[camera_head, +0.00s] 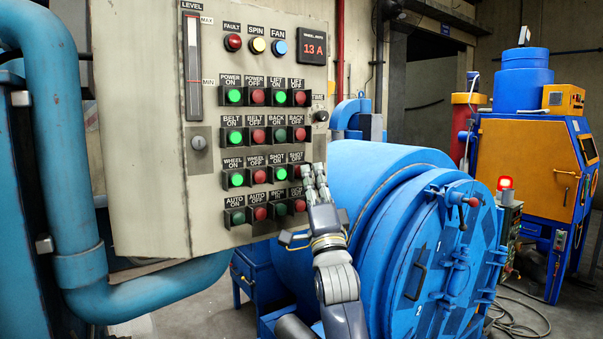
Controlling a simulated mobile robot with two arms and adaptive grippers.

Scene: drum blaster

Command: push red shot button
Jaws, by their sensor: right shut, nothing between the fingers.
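The red shot button (297,171) is on the grey control panel, at the right end of the third button row, under a partly covered SHOT label. The green shot button (280,174) is just left of it. My right gripper (312,170) is shut and empty, with its fingertips at the panel's right edge, right beside the red shot button. The fingers overlap the button's right side in the picture, and I cannot tell if they touch it. My left gripper is out of view.
The control panel (140,130) holds several rows of green and red buttons and a readout (313,45) showing 13 A. A blue drum machine (400,240) stands behind my right arm. A thick blue pipe (60,130) runs at the left.

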